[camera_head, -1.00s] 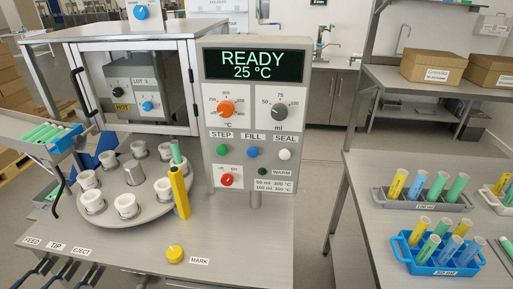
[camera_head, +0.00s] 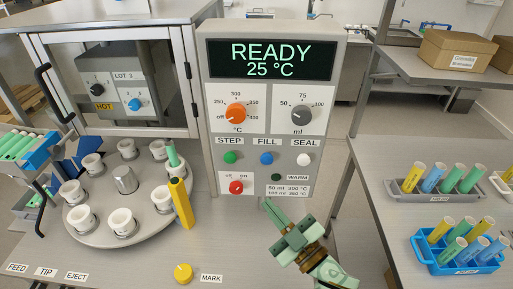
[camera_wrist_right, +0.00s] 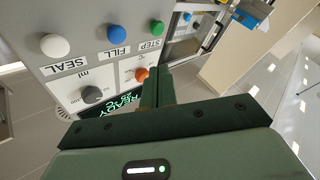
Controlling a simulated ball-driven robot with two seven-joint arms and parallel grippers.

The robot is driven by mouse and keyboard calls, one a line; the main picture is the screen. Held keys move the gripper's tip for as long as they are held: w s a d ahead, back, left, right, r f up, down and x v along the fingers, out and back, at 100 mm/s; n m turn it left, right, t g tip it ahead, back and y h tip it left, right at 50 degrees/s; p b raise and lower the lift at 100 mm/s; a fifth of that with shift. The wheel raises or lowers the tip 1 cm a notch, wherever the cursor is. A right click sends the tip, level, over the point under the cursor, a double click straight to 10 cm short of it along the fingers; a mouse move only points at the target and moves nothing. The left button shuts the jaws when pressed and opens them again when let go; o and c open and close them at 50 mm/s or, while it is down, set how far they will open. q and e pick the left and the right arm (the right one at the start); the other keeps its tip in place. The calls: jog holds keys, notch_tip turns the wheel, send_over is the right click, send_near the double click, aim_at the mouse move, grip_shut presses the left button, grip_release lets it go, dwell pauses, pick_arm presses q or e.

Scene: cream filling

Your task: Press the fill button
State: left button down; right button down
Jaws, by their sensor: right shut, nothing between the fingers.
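The blue FILL button (camera_head: 266,158) is on the grey control panel (camera_head: 212,110), between the green STEP button (camera_head: 231,157) and the white SEAL button (camera_head: 303,159). The panel's display (camera_head: 270,60) reads READY 25 °C. My right gripper (camera_head: 270,206) is in front of the panel's lower part, below the buttons in the picture, shut and empty. In the right wrist view its closed fingers (camera_wrist_right: 158,86) overlap the panel near the orange dial (camera_wrist_right: 142,74). There the FILL button (camera_wrist_right: 117,33) shows uncovered and apart from the fingers. My left gripper is out of view.
A turntable (camera_head: 88,240) with several white cups stands at left; a yellow post (camera_head: 181,204) is at its right edge. A yellow MARK button (camera_head: 183,273) is on the bench front. A blue rack (camera_head: 420,255) of tubes is on the right table.

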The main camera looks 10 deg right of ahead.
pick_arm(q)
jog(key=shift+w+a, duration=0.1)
pick_arm(e)
jog(key=shift+w+a+r+n+y, duration=0.15)
jog(key=shift+r+y, duration=0.1)
jog(key=shift+r, duration=0.2)
jog(key=shift+s+a+r+n+y, duration=0.15)
jog(key=shift+r+y, duration=0.1)
jog(key=shift+r, duration=0.2)
pick_arm(q)
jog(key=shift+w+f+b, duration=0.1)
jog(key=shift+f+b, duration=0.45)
jog(key=shift+b, duration=0.05)
pick_arm(e)
send_near(267, 158)
jog(key=w+a+r, duration=0.1)
jog(key=w+a, duration=0.3)
jog(key=shift+a, duration=0.3)
jog(key=shift+w+r, duration=0.15)
dwell(0.7)
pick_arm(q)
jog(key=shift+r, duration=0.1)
pick_arm(e)
jog(key=shift+w+d, duration=0.1)
jog(key=shift+w, duration=0.2)
